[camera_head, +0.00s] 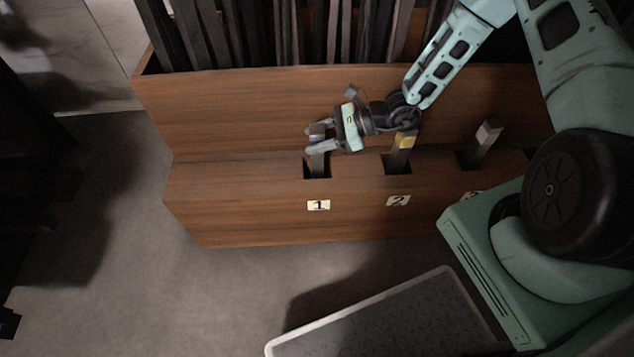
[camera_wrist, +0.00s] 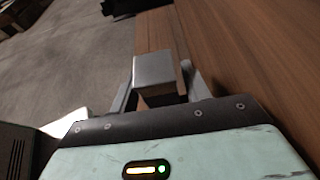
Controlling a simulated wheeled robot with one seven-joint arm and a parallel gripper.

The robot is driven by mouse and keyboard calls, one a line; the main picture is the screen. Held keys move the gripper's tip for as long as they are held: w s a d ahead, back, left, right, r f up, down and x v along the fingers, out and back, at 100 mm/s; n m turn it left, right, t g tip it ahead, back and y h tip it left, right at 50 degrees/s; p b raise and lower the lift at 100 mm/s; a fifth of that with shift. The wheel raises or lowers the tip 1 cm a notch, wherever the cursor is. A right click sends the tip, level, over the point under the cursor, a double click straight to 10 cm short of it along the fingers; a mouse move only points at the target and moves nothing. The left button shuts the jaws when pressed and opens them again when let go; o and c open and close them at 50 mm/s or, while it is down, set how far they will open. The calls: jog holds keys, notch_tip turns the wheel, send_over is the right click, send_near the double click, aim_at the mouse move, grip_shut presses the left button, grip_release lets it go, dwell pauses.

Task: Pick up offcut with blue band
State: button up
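In the head view a grey offcut (camera_head: 319,163) stands in slot 1 of a wooden rack (camera_head: 240,190). My gripper (camera_head: 318,138) reaches in from the right, its fingers around the offcut's upper part and covering much of it. No blue band shows on its visible parts. In the wrist view the square grey top of the offcut (camera_wrist: 154,70) lies between my two fingers (camera_wrist: 158,90). Whether both fingers press on it cannot be told. An offcut with a yellow band (camera_head: 404,141) leans in slot 2, just below my wrist.
A third offcut (camera_head: 487,136) with a pale top leans in the right slot, its label partly hidden by my body. Long dark bars (camera_head: 290,30) stand in the box behind. A grey tray (camera_head: 400,318) lies in front.

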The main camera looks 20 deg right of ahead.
grip_shut()
dwell(1.2)
